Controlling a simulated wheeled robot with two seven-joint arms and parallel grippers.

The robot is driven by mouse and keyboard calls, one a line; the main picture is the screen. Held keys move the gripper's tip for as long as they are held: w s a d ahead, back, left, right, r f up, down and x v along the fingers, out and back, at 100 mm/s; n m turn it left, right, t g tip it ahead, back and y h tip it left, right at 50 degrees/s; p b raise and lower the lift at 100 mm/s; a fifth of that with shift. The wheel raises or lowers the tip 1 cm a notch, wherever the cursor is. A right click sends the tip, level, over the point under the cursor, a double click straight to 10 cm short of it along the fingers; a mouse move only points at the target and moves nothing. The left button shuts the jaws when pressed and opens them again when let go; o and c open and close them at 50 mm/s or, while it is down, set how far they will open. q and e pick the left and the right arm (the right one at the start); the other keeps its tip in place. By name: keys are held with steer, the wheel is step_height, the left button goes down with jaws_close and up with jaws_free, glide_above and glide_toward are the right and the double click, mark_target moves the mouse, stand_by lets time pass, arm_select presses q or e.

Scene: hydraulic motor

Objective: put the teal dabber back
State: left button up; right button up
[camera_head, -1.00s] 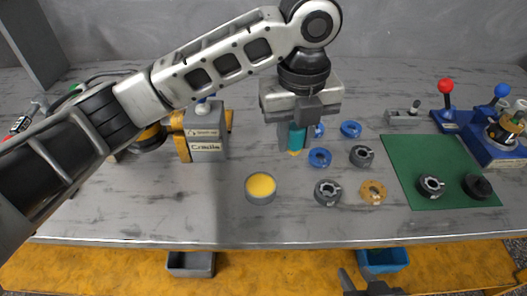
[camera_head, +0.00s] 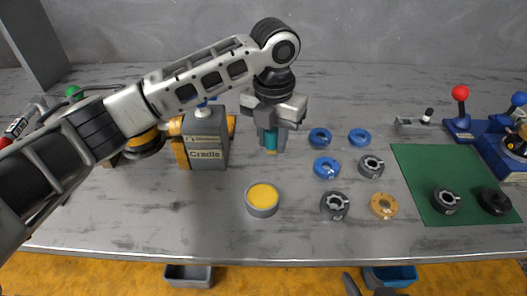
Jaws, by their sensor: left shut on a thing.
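My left gripper (camera_head: 271,128) is shut on the teal dabber (camera_head: 271,139) and holds it upright, tip down, behind the round tin. The dabber's yellow tip shows low between the grey fingers, and its upper part is hidden by the gripper. The grey round tin (camera_head: 262,209) with a yellow filling stands in front of it. The grey block labelled "Cradle" (camera_head: 206,153) stands to the left of the gripper. I cannot tell whether the tip touches the bench. Dark parts of my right gripper (camera_head: 367,286) show at the bottom edge, cut off.
Blue rings (camera_head: 326,168), dark grey rings (camera_head: 335,206) and an orange ring (camera_head: 383,206) lie right of the tin. A green mat (camera_head: 430,172) bears two dark parts. A blue fixture with knobs (camera_head: 462,127) is at far right.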

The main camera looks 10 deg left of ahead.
mark_target(264, 164)
arm_select(q)
steer(key=shift+w+a+f, duration=0.3)
steer(key=shift+a+f, duration=0.15)
steer(key=shift+f, duration=0.1)
steer(key=f, duration=0.1)
steer(key=a+f, duration=0.1)
steer(key=f, duration=0.2)
steer(key=shift+w+a+f, duration=0.15)
steer(key=shift+w+f, duration=0.1)
steer(key=shift+w, duration=0.15)
steer(key=shift+f, duration=0.15)
steer(key=shift+f, duration=0.15)
steer(key=o, duration=1)
step_height(264, 164, up, 12)
steer(key=shift+s+r, duration=0.1)
steer(key=shift+r, duration=0.05)
